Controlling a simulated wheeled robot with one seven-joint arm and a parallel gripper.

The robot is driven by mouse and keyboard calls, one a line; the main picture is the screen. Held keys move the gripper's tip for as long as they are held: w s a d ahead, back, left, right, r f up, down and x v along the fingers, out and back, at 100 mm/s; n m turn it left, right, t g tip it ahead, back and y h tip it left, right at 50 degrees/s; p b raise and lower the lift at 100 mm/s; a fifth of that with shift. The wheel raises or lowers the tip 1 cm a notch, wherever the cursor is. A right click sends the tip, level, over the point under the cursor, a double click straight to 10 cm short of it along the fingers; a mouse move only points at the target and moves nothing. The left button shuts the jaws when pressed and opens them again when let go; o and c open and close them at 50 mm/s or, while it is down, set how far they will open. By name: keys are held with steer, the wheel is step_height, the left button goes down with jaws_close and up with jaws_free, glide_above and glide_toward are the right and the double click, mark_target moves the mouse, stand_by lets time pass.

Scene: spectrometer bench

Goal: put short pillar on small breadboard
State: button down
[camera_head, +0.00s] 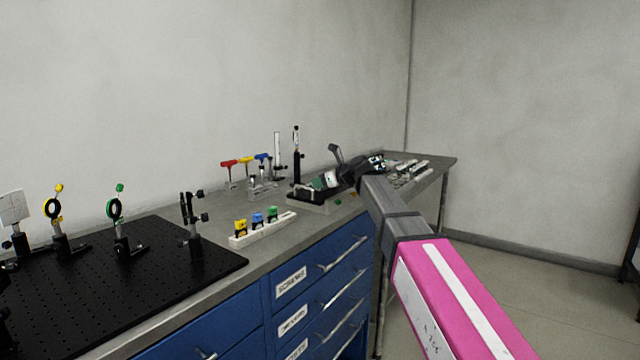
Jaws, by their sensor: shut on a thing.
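The small breadboard (304,196) is a black plate on a grey block near the middle of the bench. A tall black post (297,168) stands at its back left. My gripper (333,178) is over the right part of the small breadboard, at the end of my arm. It is shut on the short pillar, which is small and hard to tell apart from the dark gripper parts. I cannot tell whether the pillar touches the board.
A large black breadboard (150,290) with several optic mounts lies at the left. A white holder (262,231) with yellow, blue and green pieces stands in front. Red, yellow and blue hex keys (245,161) stand behind. Small parts (408,168) lie at the right end.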

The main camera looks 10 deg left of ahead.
steer(key=c, duration=1)
jaws_free()
steer(key=shift+f, duration=0.1)
steer(key=v, duration=1.2)
